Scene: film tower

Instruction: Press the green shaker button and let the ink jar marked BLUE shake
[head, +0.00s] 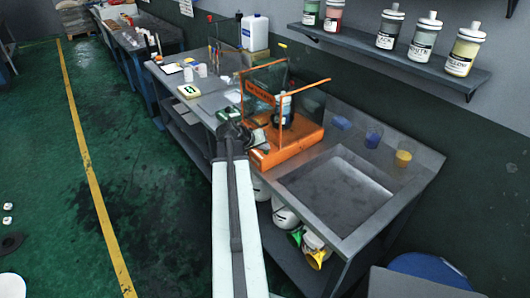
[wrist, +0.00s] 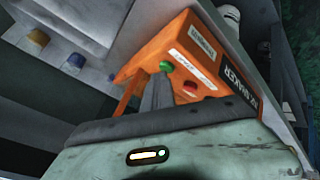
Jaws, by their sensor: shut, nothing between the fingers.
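The orange ink shaker (head: 300,147) stands on the metal bench with its clear guard around a jar (head: 277,115). The jar's label is not readable from here, and the guard and frame partly cover it. In the wrist view the shaker's front panel (wrist: 150,55) shows a green button (wrist: 166,66) and a red button (wrist: 190,88). My gripper (wrist: 158,82) is shut and empty, with its tips just below the green button in the picture. I cannot tell whether they touch it. In the head view my gripper (head: 236,132) is at the shaker's left front side.
A sink basin (head: 335,190) lies right of the shaker, with blue and yellow cups (head: 403,158) behind it. A wall shelf (head: 385,57) holds several ink jars. White tubs and funnels (head: 316,258) sit below the bench. The green floor at left is mostly clear.

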